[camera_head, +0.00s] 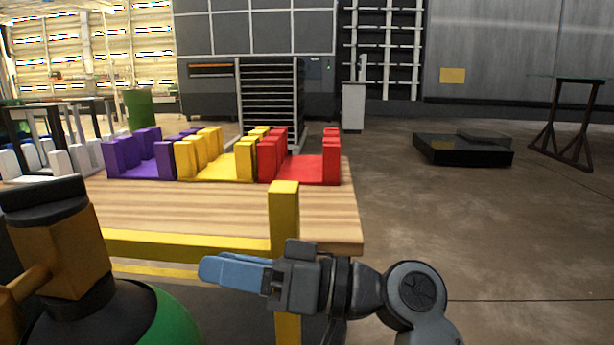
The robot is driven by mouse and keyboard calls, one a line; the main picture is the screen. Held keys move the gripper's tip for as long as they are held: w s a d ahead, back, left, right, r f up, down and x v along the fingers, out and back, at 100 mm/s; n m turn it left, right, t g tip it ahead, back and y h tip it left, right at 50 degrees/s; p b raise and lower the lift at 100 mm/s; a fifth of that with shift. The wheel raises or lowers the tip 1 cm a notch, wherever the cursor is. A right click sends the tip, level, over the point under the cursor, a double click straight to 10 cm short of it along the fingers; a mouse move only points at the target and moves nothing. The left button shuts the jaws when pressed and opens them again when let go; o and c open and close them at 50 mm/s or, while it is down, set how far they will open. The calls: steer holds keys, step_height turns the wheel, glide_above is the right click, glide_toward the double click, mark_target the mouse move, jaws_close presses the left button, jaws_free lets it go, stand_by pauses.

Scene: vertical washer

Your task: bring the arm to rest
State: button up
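My arm comes in from the bottom right, with a grey round joint (415,288) and a grey wrist. My gripper (215,270) points left and lies roughly level, in front of the near edge of the wooden table. Its fingers look blue and overlap from this side. I cannot tell whether there is a gap between them, and I see nothing clearly held.
The wooden table (225,210) has a yellow front rail and post (284,215) behind my gripper. Purple (140,155), yellow (205,155) and red (325,160) slotted racks stand on it. An orange-brown and black object (60,250) is near left. Right floor has open room.

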steer(key=s+d+f+m+t+h, duration=0.1)
steer(key=d+f+m+t+h, duration=0.35)
steer(key=f, duration=0.75)
steer(key=s+d+f+m+t+h, duration=0.3)
steer(key=s+d+f+m+h, duration=0.15)
steer(key=s+d+f, duration=0.35)
steer(key=s+d+f+m+t+h, duration=0.35)
steer(key=s+d+f+h, duration=0.2)
steer(key=s+d, duration=0.4)
steer(key=s+d+r+n+h, duration=0.1)
steer(key=s+d+r, duration=0.2)
steer(key=s, duration=0.3)
steer(key=s+d+r+t+h, duration=0.1)
steer(key=s+d+r+h, duration=0.15)
steer(key=s, duration=0.25)
steer(key=s+d+r+n+h, duration=0.1)
steer(key=s+d+r, duration=0.2)
steer(key=s, duration=0.3)
step_height(320, 180, up, 14)
steer(key=p, duration=1.3)
steer(key=shift+s+f, duration=0.2)
steer(key=shift+s, duration=0.05)
steer(key=shift+a, duration=0.1)
